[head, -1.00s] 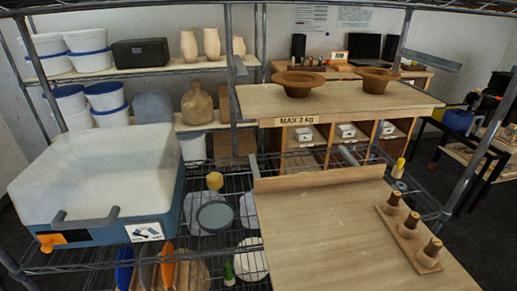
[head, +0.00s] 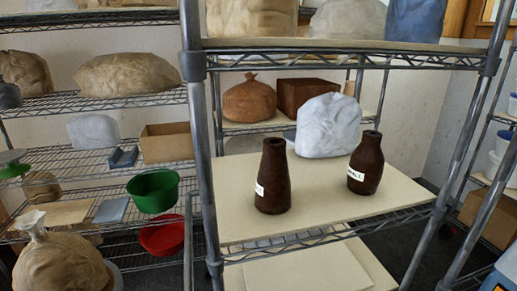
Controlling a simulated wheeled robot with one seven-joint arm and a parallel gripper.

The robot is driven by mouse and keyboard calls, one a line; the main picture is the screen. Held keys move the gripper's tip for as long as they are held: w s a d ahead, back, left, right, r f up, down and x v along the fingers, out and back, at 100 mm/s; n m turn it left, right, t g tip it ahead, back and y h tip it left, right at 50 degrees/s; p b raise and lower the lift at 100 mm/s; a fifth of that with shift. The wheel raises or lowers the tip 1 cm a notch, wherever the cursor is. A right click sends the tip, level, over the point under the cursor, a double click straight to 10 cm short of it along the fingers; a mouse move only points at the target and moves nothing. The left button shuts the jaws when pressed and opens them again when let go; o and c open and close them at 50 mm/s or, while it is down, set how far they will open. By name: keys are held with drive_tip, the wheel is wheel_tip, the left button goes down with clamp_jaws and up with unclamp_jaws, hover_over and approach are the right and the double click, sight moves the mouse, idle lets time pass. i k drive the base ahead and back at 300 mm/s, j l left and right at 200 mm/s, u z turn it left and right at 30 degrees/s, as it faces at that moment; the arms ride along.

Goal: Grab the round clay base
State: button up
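Two dark brown clay pieces shaped like bottles stand upright on a pale board (head: 325,221) on the middle shelf of a metal rack. The left clay base (head: 273,178) is taller, with straight sloping sides and a white label partly turned away. The right clay base (head: 369,163) has a rounder body, a narrow neck and a white label whose text is too small to read surely. The two stand apart, with bare board between them. My gripper is not in view.
A white wrapped lump (head: 328,126) stands close behind the bases. Rack posts (head: 201,130) flank the shelf, and another shelf with wrapped bags hangs above. A green bowl (head: 153,191) and a red bowl (head: 163,235) are at left. The board's front is clear.

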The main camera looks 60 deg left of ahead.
sight(365, 170)
drive_tip(key=u, duration=1)
